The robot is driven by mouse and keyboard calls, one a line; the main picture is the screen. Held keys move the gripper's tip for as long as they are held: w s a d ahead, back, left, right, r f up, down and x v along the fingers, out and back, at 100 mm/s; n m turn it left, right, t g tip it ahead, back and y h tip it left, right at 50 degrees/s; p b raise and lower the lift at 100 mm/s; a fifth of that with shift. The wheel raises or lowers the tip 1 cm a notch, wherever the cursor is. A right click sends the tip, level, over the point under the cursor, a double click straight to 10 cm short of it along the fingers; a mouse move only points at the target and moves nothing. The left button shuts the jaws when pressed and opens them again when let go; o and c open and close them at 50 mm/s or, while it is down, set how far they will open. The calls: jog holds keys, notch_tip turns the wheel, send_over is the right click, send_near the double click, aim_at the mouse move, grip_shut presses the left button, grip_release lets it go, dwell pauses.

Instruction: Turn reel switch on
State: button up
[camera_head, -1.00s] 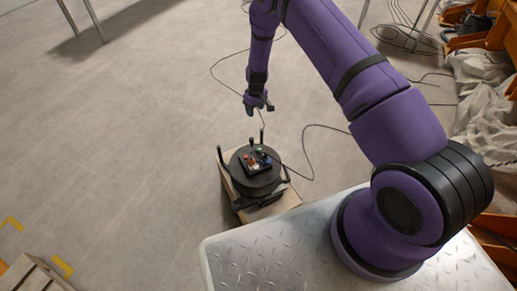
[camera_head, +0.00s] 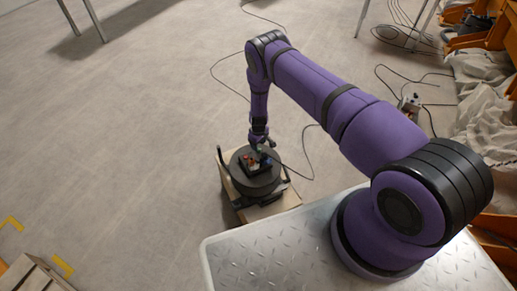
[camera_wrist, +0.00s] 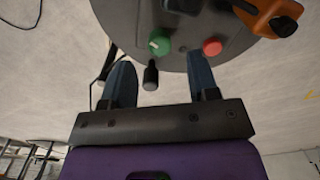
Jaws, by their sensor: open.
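The black round reel (camera_head: 250,183) sits on a wooden box, with a small control box on top. In the wrist view the reel top (camera_wrist: 185,62) carries a green knob with a pale mark (camera_wrist: 160,43), a red button (camera_wrist: 212,47) and an orange part (camera_wrist: 265,17). A black peg (camera_wrist: 151,75) stands at the rim. My gripper (camera_head: 262,148) is right over the control box in the head view. In the wrist view my gripper (camera_wrist: 160,60) is open, its fingers either side of the green knob and peg, with nothing held. Contact cannot be told.
The wooden box (camera_head: 280,209) under the reel stands on a grey floor. Upright posts (camera_head: 219,155) rise from the reel's edge. A black cable (camera_head: 308,160) runs across the floor at its right.

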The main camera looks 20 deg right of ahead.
jog(key=shift+f, duration=2.1)
jog(key=c, duration=0.9)
jog(key=shift+c, duration=0.2)
jog(key=shift+m, duration=0.4)
jog(key=m, duration=1.1)
jog(key=shift+m, duration=0.3)
